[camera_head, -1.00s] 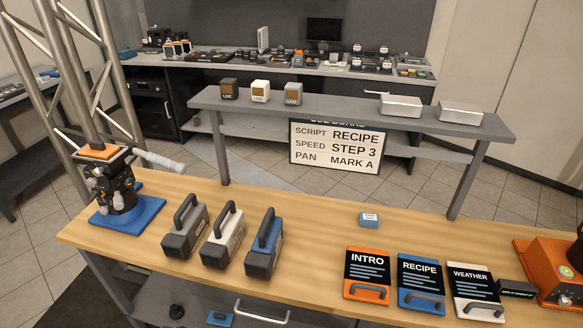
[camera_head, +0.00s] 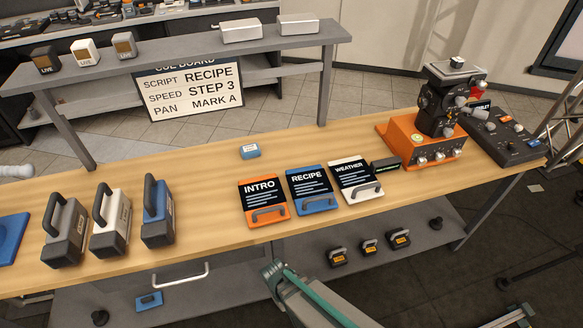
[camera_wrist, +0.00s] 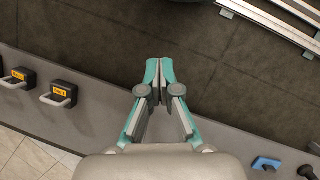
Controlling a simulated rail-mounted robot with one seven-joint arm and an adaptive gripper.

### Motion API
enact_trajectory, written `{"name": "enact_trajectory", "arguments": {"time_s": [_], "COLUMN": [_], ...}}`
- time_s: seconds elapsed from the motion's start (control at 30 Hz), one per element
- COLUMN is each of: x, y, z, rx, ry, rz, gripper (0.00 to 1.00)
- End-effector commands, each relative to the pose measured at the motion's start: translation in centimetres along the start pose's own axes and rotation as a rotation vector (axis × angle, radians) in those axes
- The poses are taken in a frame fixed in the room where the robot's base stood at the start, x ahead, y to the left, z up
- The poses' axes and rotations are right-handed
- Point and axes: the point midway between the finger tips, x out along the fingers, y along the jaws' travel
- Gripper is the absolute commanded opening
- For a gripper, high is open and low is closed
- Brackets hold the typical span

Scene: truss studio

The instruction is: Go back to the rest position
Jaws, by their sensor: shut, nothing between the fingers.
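My gripper (camera_wrist: 160,78) is in the wrist view, with its teal and grey fingers together and nothing between them. It is over the grey lower shelf (camera_wrist: 225,125), with its tips reaching across the dark floor. It touches nothing that I can see. In the head view a teal and grey part of my arm shows at the bottom middle, in front of the workbench (camera_head: 330,140). I cannot make out the fingertips there.
Three script cards, Intro (camera_head: 263,203), Recipe (camera_head: 309,190) and Weather (camera_head: 355,180), lie on the bench. Handled blocks (camera_head: 110,222) stand left, an orange unit (camera_head: 425,152) right. Yellow-labelled blocks (camera_head: 368,247) and a small blue item (camera_head: 149,301) sit on the lower shelf.

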Motion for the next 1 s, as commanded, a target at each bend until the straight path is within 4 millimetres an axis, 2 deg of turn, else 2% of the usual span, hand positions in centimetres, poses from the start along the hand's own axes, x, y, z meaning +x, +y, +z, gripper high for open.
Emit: {"name": "enact_trajectory", "arguments": {"time_s": [0.03,0.2,0.5,0.7,1.0], "x": [1.0,3.7,7.7,9.2,9.5], "y": [1.1,3.4,5.6,6.2,6.6], "z": [1.6,5.8,12.8,15.1,15.5], "rx": [0.060,0.219,0.447,0.544,0.577], "ry": [-0.024,-0.091,-0.192,-0.226,-0.229], "rz": [-0.032,-0.131,-0.277,-0.337,-0.355], "gripper": [0.00,0.00,0.00,0.00,0.00]}}
